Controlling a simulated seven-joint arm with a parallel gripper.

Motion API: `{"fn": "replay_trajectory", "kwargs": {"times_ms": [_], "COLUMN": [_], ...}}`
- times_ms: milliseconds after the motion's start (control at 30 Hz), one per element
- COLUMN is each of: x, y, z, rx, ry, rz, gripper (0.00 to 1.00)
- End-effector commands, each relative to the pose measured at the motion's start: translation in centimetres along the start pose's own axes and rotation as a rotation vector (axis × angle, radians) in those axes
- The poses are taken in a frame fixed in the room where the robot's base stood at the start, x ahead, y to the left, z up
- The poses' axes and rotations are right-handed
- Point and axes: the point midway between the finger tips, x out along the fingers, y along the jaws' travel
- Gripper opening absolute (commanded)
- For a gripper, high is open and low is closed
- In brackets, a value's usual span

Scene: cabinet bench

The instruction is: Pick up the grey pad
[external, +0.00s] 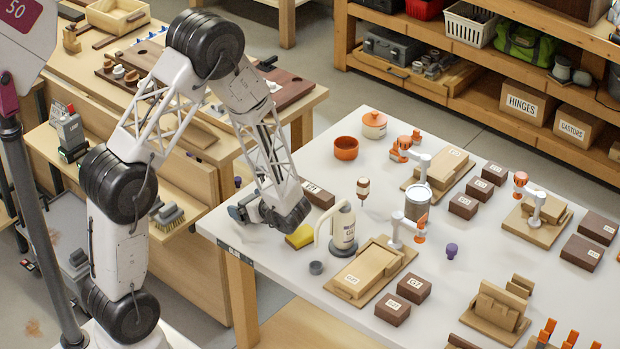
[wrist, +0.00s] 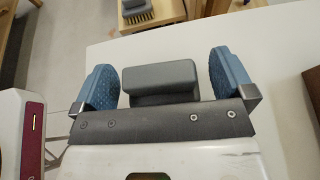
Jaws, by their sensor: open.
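My gripper (external: 243,210) is low over the near left corner of the white table (external: 275,270). In the wrist view its two blue fingers (wrist: 163,83) are spread apart. A grey block, which looks like the grey pad (wrist: 160,80), lies between them, with a gap on each side. I cannot tell whether it rests on the table. In the external view my gripper and wrist hide that spot, so I cannot make the pad out there.
A yellow sponge (external: 300,236) lies just right of my gripper. A brush (external: 168,215) lies on the wooden bench to the left. The table's left edge is close.

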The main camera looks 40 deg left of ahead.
Motion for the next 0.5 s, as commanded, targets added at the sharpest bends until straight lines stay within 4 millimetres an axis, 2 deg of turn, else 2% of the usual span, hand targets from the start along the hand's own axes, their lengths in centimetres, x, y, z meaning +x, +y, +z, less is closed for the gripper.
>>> {"fn": "replay_trajectory", "kwargs": {"times_ms": [200,500], "x": [1.6,1.8], "y": [0.0,0.0], "z": [0.0,0.0], "rx": [0.0,0.0], "ry": [0.0,0.001], "rz": [0.001,0.0], "gripper": [1.0,1.0]}}
